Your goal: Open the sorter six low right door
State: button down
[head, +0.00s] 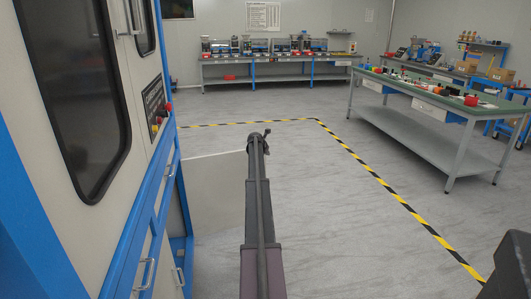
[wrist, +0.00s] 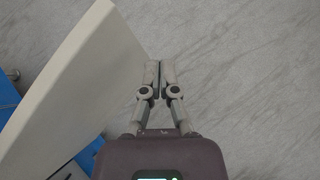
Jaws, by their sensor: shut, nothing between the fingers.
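The sorter (head: 105,150) is a tall white and blue machine along the left of the head view. A pale low door (head: 213,195) at its far end stands swung out from the blue frame, over the floor. In the wrist view, this door (wrist: 85,75) is a broad pale panel left of the fingers. My gripper (head: 259,137) is at the door's outer edge in the head view. In the wrist view, my gripper (wrist: 160,66) has its fingers together and empty, close beside the panel's edge. I cannot tell whether they touch. My arm hides part of the door's right side.
Low handles (head: 146,273) stick out from the sorter's near side. Yellow-black tape (head: 380,183) marks the grey floor. A green-topped workbench (head: 440,100) stands to the right, another bench (head: 275,60) at the back wall. The floor between is clear.

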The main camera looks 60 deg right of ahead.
jog(key=s+a+r+p, duration=0.4)
jog(key=r+p, duration=0.2)
jog(key=shift+s+r, duration=0.25)
jog(key=shift+s, duration=0.15)
dwell(0.8)
